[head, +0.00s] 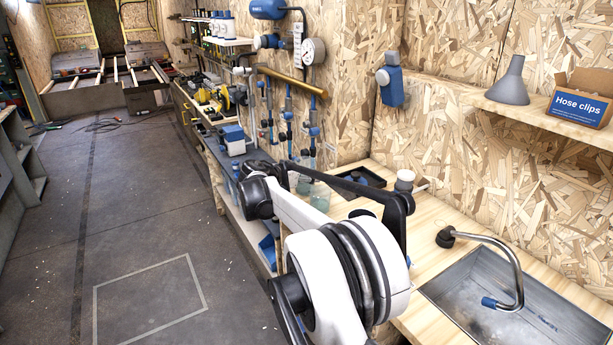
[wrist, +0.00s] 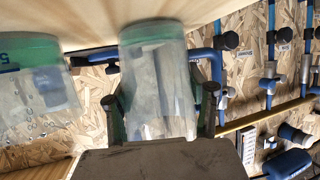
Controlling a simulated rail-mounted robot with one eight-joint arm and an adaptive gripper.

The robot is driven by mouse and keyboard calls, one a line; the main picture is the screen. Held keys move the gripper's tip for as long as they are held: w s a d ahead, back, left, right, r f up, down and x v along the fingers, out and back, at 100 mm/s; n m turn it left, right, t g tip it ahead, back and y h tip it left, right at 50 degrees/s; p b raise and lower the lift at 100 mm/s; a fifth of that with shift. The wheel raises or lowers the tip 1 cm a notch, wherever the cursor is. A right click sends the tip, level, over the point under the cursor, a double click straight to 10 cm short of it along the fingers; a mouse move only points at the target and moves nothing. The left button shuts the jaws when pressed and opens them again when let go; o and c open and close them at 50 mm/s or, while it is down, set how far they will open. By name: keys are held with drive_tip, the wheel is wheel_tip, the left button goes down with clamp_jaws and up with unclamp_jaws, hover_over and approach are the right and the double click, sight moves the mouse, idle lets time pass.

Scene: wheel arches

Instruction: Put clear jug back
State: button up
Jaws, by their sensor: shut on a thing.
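My gripper (wrist: 162,104) is shut on a clear jug (wrist: 158,85), with one finger on each side of it in the wrist view. The jug is see-through with a greenish end close to the pale wooden surface; I cannot tell whether it touches. A second clear jug (wrist: 38,90) with a green end and a blue mark stands apart to its left. In the head view, clear vessels (head: 320,197) show on the bench beyond my arm, partly hidden by it. My gripper's fingers are hidden there, and I cannot tell which vessel is held.
A wooden bench (head: 452,222) runs along the wall, with a sink (head: 470,290) and curved tap at the right. A black tray (head: 362,177) and a white-capped bottle (head: 405,181) stand near my arm. Blue pipes and a brass rail (wrist: 265,116) are close by.

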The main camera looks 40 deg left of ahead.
drive_tip(key=shift+f, duration=0.15)
drive_tip(key=o, duration=1.3)
drive_tip(key=shift+c, duration=0.2)
drive_tip(key=shift+r, duration=0.2)
drive_tip(key=shift+s+r, duration=0.1)
drive_tip(key=shift+s, duration=0.15)
drive_tip(key=v, duration=1.1)
drive_tip(key=shift+s, duration=0.2)
drive_tip(key=shift+r, duration=0.1)
